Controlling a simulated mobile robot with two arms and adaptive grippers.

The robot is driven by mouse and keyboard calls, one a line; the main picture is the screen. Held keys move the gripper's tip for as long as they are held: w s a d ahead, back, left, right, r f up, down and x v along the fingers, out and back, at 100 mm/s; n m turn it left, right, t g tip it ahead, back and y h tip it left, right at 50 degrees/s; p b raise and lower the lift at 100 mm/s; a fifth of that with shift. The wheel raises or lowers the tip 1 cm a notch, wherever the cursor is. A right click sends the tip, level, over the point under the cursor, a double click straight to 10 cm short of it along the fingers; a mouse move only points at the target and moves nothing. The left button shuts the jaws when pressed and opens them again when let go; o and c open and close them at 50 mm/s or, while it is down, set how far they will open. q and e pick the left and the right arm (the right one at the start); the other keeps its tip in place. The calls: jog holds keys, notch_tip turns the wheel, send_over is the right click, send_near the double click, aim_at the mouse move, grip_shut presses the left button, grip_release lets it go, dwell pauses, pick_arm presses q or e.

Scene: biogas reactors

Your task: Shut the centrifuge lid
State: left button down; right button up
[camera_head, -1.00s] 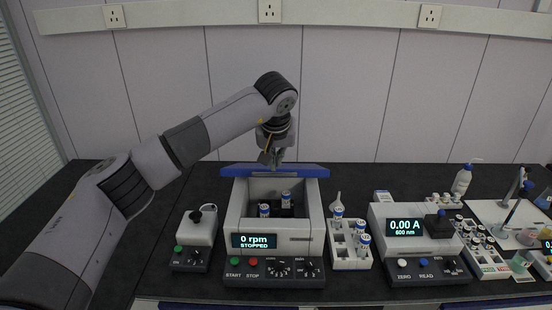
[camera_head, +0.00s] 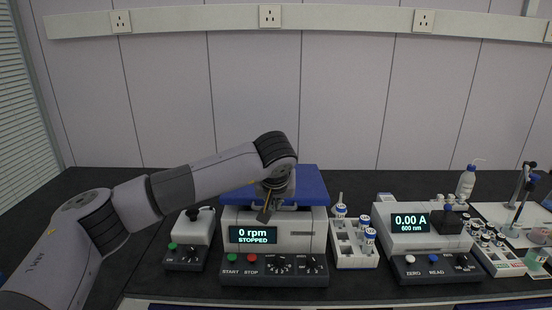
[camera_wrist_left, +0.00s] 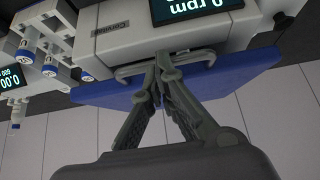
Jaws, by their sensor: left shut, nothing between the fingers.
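The centrifuge (camera_head: 305,230) stands in the middle of the bench, its display reading 0 rpm, STOPPED. Its blue lid (camera_head: 312,184) lies down over the top and hides the chamber and the tubes inside. My left gripper (camera_head: 264,216) is shut and empty, at the front edge of the lid just above the display. In the left wrist view my gripper's fingertips (camera_wrist_left: 160,62) are together by the lid's light handle (camera_wrist_left: 190,62), with the blue lid (camera_wrist_left: 105,93) behind them. I cannot tell whether they touch it. My right gripper is not in view.
A small device with a black knob (camera_head: 196,236) stands left of the centrifuge. A white tube rack (camera_head: 350,254) with blue-capped tubes stands close on its right, then a photometer (camera_head: 430,244) reading 0.00 A. The bench behind is clear.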

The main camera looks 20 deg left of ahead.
pick_arm(q)
jog(key=shift+s+d+f+b, duration=0.1)
jog(key=shift+s+f+b, duration=0.1)
jog(key=shift+f+b, duration=0.7)
jog(key=shift+s+f+b, duration=0.2)
jog(key=shift+f+b, duration=0.05)
jog(key=shift+f, duration=1.1)
